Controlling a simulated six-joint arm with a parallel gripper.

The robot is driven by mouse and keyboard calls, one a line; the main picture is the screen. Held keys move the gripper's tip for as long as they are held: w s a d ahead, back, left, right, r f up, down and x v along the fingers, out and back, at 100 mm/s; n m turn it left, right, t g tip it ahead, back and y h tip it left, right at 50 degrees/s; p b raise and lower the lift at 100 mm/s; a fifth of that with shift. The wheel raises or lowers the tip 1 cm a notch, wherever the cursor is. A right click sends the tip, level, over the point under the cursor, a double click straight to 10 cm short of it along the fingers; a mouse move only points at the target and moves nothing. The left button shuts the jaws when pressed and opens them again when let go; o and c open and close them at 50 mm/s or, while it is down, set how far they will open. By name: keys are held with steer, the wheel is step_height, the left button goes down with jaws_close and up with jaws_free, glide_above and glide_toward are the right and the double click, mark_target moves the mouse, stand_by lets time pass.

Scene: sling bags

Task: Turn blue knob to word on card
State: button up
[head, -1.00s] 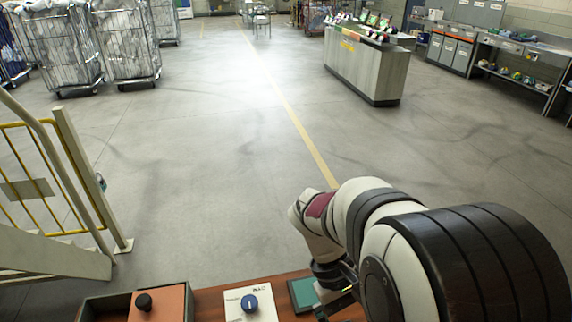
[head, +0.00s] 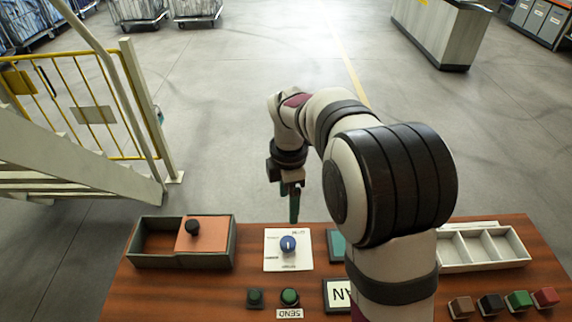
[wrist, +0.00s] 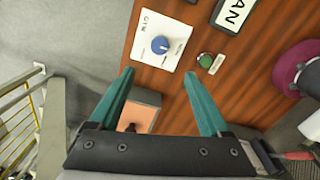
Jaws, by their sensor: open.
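The blue knob (head: 289,243) with a white pointer mark sits on a white plate (head: 272,262) with small words around it, too small to read surely. The knob also shows in the wrist view (wrist: 160,45), ahead of and between my fingertips. A white, dark-framed card (head: 338,296) is upside down in the head view and partly hidden by my arm; in the wrist view the card (wrist: 236,14) is cut off, with "AN" showing. My gripper (head: 294,205) is open and empty, apart from the knob, on its far side. Its two green fingers (wrist: 158,78) are spread.
A box with an orange sliding lid and black knob (head: 192,228) stands left of the plate. A green button (head: 289,296) above a SEND label and a darker button (head: 255,297) lie in front. A white divided tray (head: 485,247) and several coloured blocks (head: 518,300) are at right.

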mark_target(288, 242)
step_height(288, 242, down, 16)
steer(key=shift+r, duration=0.1)
jaws_close()
stand_by(0.5)
